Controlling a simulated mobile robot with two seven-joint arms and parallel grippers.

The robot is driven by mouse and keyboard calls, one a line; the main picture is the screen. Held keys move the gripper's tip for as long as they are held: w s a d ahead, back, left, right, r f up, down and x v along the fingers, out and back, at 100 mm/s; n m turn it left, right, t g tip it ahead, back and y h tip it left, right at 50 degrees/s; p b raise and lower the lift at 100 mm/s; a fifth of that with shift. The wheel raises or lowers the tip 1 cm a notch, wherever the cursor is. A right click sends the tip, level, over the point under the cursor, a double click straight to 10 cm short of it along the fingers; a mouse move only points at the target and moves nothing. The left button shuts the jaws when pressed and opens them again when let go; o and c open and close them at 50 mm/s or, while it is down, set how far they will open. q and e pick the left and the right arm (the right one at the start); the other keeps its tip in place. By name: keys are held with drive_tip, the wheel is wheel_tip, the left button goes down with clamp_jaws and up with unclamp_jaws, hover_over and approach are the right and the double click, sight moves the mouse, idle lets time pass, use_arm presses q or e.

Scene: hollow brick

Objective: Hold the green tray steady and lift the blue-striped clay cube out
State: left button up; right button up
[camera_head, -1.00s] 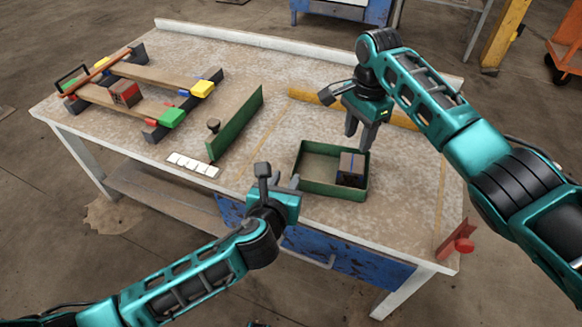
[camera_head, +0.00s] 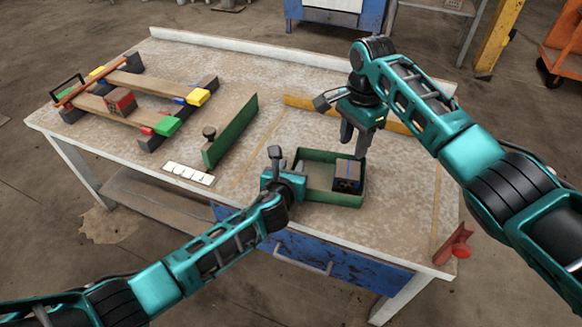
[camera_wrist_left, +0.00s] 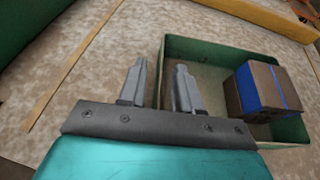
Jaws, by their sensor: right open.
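The green tray (camera_head: 330,198) sits near the front of the table, and its rim also shows in the left wrist view (camera_wrist_left: 215,46). The brown clay cube with a blue stripe (camera_head: 347,176) stands in the tray's right part; it also shows in the left wrist view (camera_wrist_left: 262,92). My left gripper (camera_head: 294,167) is at the tray's left wall. In the left wrist view its fingers (camera_wrist_left: 160,72) are apart, with the wall's edge between them and a gap visible. My right gripper (camera_head: 353,148) is open, pointing down just above the cube, and holds nothing.
A green upright board with a knob (camera_head: 230,132) stands left of the tray. A wooden rack (camera_head: 150,93) with coloured blocks and a red brick lies at the back left. White tiles (camera_head: 189,173) lie near the front edge. A red bracket (camera_head: 455,245) is at the right edge.

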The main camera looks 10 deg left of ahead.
use_arm(q)
clamp_jaws()
idle(0.4)
